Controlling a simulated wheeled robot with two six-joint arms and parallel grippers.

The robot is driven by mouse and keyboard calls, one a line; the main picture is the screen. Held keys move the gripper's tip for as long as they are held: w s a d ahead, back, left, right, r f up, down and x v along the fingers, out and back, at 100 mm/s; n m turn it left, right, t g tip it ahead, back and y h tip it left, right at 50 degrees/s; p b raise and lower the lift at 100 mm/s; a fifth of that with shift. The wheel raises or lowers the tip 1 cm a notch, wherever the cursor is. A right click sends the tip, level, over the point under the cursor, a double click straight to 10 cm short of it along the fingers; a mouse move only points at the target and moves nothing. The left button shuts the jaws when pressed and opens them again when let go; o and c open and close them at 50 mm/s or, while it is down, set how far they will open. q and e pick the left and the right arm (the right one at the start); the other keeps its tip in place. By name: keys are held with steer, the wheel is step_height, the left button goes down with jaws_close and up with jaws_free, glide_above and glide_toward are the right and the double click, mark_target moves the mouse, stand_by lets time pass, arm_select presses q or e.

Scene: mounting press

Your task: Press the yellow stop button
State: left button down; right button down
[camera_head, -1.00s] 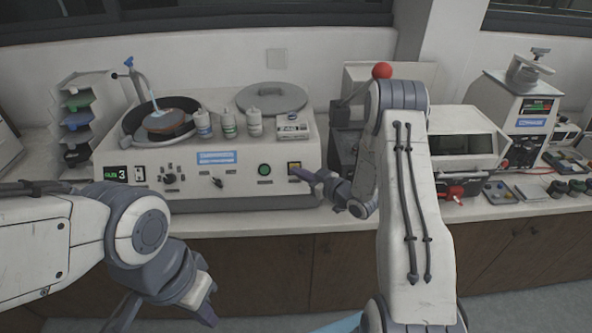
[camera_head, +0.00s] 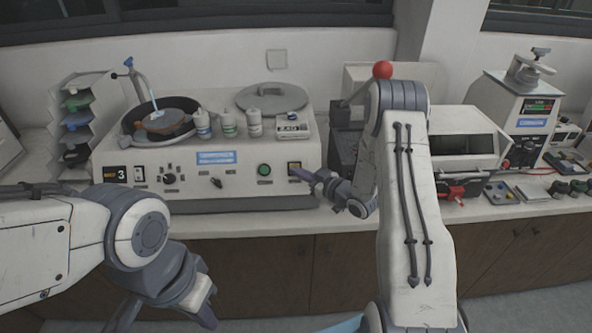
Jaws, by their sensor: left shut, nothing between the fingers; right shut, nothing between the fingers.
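The yellow stop button (camera_head: 294,166) is a small square at the right end of the white machine's front panel (camera_head: 235,190). A green round button (camera_head: 264,170) sits to its left. My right gripper (camera_head: 299,174) is shut and empty, its tips pointing left at the lower edge of the yellow button. The tips cover part of the button's surround; I cannot tell whether they touch it. My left gripper (camera_head: 206,315) is shut and empty, low in front of the counter and partly cut off by the frame's bottom edge.
The machine has a small display (camera_head: 116,174), now orange and showing 3, and a bowl (camera_head: 160,121) with a disc on top. Several bottles (camera_head: 229,123) and a round lid (camera_head: 272,98) stand on it. A second machine (camera_head: 465,145) with a red lever stands to the right.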

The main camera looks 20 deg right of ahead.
steer(key=shift+s+r, duration=0.1)
steer(key=shift+s, duration=0.05)
steer(key=s+a+r+p, duration=0.1)
steer(key=s+r+p, duration=0.1)
steer(key=s+r, duration=0.1)
steer(key=shift+s+a+r, duration=0.15)
steer(key=shift+s+r, duration=0.1)
steer(key=shift+s, duration=0.6)
stand_by(0.5)
steer(key=s+a+r+n+g+h+b, duration=0.1)
steer(key=s+a+r+g+h, duration=0.15)
steer(key=a, duration=0.35)
steer(key=s+a+r+g+h, duration=0.1)
steer(key=a+g+h, duration=0.1)
steer(key=a+g, duration=0.3)
steer(key=s+a+r+g, duration=0.1)
steer(key=s+a+g, duration=0.1)
steer(key=s, duration=0.8)
steer(key=s+a+r+g+h+b, duration=0.1)
steer(key=s+a+r+g, duration=0.1)
steer(key=s, duration=0.8)
steer(key=s+a+r+g, duration=0.2)
steer(key=s+g, duration=0.1)
steer(key=s, duration=0.7)
steer(key=shift+a, duration=0.35)
